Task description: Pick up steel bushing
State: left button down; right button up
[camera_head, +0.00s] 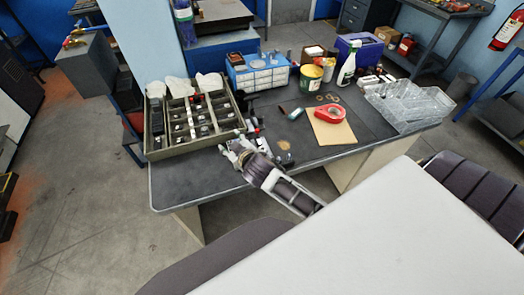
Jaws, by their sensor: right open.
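My right gripper (232,149) reaches over the front of the dark workbench (185,185), close to the lower right corner of a compartment tray (152,130). It is open, and I see nothing held between its fingers. The tray holds several small dark and metallic parts in its compartments. I cannot single out a steel bushing among these parts. Small items also lie just right of the gripper, partly hidden by it and too small to tell. My left gripper is not in view.
A blue drawer box (258,76), a green tub (310,78) and a spray bottle (347,68) stand at the back. A red tape dispenser (329,114) lies on brown card (334,133). A clear rack (408,104) stands right. The bench's front left is clear.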

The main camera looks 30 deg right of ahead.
jog(key=w+a+r+n+t+y, duration=0.3)
jog(key=a+r+n+y, duration=0.15)
jog(key=r, duration=0.25)
jog(key=w+a+r+n+t+y, duration=0.2)
jog(key=w+a+r+n+y, duration=0.15)
jog(key=a+r, duration=0.3)
jog(key=s+a+r+n+g+y, duration=0.2)
jog(key=a+r+n+g+y, duration=0.1)
jog(key=a+r+n+y, duration=0.25)
jog(key=n+g+h, duration=1.3)
jog(key=g, duration=0.2)
send_over(262, 151)
jog(key=w, duration=0.1)
notch_tip(262, 151, down, 17)
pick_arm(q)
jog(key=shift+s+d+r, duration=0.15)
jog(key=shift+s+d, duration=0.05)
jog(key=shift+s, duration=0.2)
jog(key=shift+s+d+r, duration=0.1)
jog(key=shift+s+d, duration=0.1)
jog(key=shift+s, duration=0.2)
pick_arm(e)
jog(key=shift+d+f, duration=0.2)
jog(key=shift+d, duration=0.15)
pick_arm(q)
jog(key=shift+p, duration=0.3)
pick_arm(e)
jog(key=shift+f, duration=0.1)
